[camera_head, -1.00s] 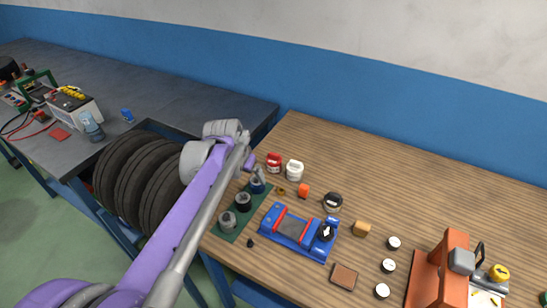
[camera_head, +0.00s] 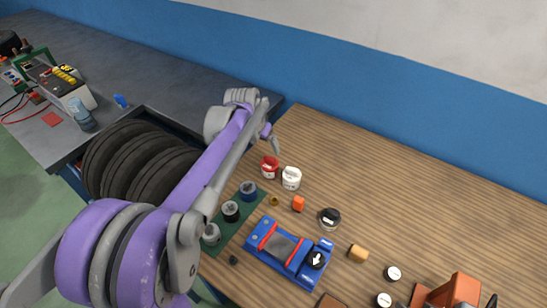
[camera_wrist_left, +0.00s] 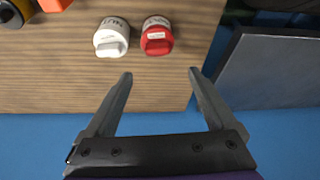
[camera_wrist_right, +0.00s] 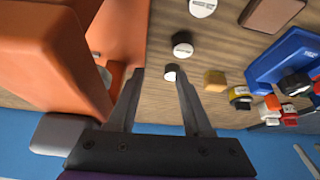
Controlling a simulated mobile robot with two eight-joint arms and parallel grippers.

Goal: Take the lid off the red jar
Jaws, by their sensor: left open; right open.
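The red jar (camera_head: 269,167) stands upright on the wooden table near its back left edge, beside a white jar (camera_head: 291,178). Its red lid is on, with a pale label and a raised bar on top. In the left wrist view the red jar (camera_wrist_left: 157,37) lies beyond the fingertips, roughly centred between them. My left gripper (camera_wrist_left: 160,73) is open and empty, apart from the jar; in the head view the left gripper (camera_head: 271,140) is just behind it. My right gripper (camera_wrist_right: 159,72) is open and empty near an orange machine (camera_wrist_right: 118,35).
Tyres (camera_head: 140,165) sit left of the table. The table behind the white jar is clear.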

